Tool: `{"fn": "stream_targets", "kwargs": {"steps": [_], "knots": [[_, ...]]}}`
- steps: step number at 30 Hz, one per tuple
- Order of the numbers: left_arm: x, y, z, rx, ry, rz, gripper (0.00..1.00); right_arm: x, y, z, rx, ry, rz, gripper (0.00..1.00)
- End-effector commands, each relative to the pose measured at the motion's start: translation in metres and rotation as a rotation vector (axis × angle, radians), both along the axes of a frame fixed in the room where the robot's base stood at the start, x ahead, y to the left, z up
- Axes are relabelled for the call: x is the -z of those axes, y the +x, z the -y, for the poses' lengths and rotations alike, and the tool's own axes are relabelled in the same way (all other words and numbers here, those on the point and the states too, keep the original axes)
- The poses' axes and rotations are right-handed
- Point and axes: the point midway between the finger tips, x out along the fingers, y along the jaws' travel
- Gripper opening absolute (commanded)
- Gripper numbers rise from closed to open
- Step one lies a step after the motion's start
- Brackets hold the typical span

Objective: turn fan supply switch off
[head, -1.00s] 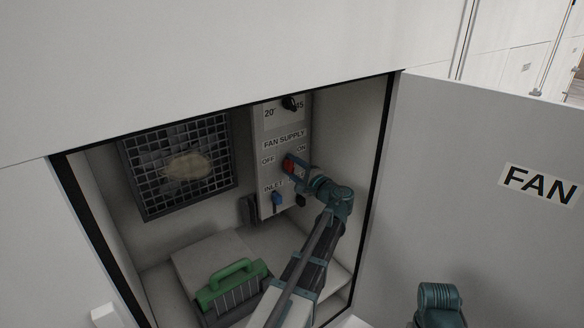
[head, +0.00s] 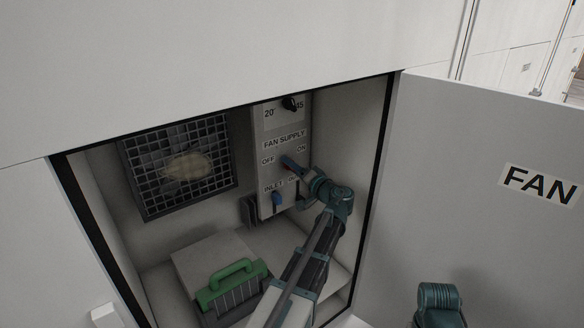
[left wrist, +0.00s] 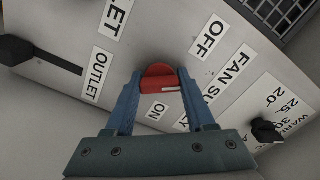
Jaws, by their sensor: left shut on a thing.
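The fan supply switch (left wrist: 160,76) is a red rotary knob with a white mark on its grip. It sits on the grey control panel (head: 267,210), between the OFF label (left wrist: 208,38) and the ON label (left wrist: 158,110). My left gripper (left wrist: 160,88) is shut on it, with one blue finger on each side of the red grip. In the head view my left gripper (head: 290,163) reaches the panel from the lower right and hides most of the knob. I cannot tell exactly which label the knob points at. My right gripper is not in view.
A black outlet lever (left wrist: 40,55) is close by. A fan grille (head: 150,200), a green-handled box (head: 232,285) and the open FAN door (head: 480,200) surround the work space.

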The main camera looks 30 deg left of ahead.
Motion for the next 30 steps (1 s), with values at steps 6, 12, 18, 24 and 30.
{"fn": "stream_targets", "kwargs": {"steps": [6, 12, 18, 24, 30], "knots": [[0.0013, -0.0012, 0.0005, -0.001, -0.035, 0.074, 0.00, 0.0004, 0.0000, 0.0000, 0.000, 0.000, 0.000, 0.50], [0.0015, -0.0012, 0.0006, -0.001, -0.047, 0.104, 0.00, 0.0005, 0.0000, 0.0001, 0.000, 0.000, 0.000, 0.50], [0.0016, -0.0013, 0.0006, -0.001, -0.051, 0.110, 0.00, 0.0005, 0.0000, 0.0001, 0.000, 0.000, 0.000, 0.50], [0.0017, -0.0014, 0.0006, -0.001, -0.051, 0.110, 0.00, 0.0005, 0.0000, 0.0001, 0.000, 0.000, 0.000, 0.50], [0.0012, -0.0010, 0.0005, -0.001, -0.049, 0.108, 0.85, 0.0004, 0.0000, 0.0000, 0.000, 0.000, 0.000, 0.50]]}}
